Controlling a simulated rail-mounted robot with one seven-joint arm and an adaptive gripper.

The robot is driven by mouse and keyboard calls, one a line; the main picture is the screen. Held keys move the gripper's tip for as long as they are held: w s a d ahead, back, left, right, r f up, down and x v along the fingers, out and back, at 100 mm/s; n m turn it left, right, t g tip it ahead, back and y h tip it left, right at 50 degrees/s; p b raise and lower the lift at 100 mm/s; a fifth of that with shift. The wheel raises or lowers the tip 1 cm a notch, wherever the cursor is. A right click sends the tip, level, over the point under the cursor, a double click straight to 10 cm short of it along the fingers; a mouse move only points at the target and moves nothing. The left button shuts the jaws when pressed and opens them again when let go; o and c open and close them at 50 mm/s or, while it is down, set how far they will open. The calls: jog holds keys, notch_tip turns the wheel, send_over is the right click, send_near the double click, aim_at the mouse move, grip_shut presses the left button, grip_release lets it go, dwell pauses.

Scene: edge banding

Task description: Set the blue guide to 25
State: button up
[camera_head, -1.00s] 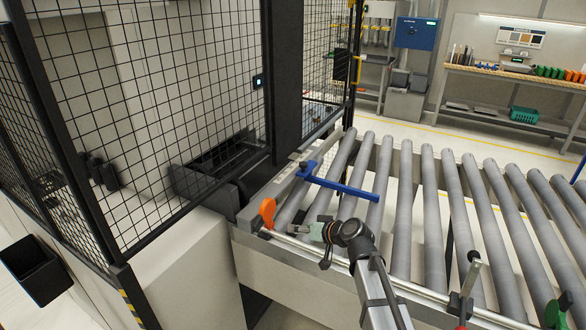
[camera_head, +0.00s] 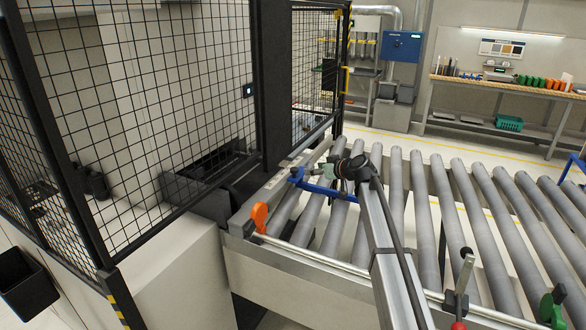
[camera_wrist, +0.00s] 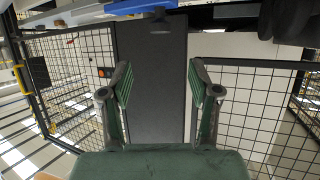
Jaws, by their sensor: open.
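The blue guide (camera_head: 330,190) lies across the left rollers, with its blue clamp end (camera_head: 296,175) on the light rail strip (camera_head: 280,178) at the conveyor's left side. The number it stands at cannot be read. My gripper (camera_head: 312,190) is over the left rollers, very close to the blue guide and partly overlapping it in the head view; whether they touch cannot be told. In the wrist view my gripper (camera_wrist: 160,82) has its two green-padded fingers spread wide, with nothing between them.
An orange handle (camera_head: 259,217) stands at the conveyor's front left corner. Mesh fencing (camera_head: 120,120) and a dark post (camera_head: 275,90) stand left of the conveyor. A red-and-grey lever (camera_head: 463,285) rises at the front rail. Free rollers (camera_head: 480,220) lie to the right.

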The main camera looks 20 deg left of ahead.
aim_at(295, 169)
jog(key=p+x, duration=0.3)
jog(key=x, duration=0.8)
jog(key=shift+a+p, duration=0.1)
jog(key=shift+p, duration=0.25)
jog(key=shift+x, duration=0.9)
grip_shut()
jog(key=shift+f, duration=0.1)
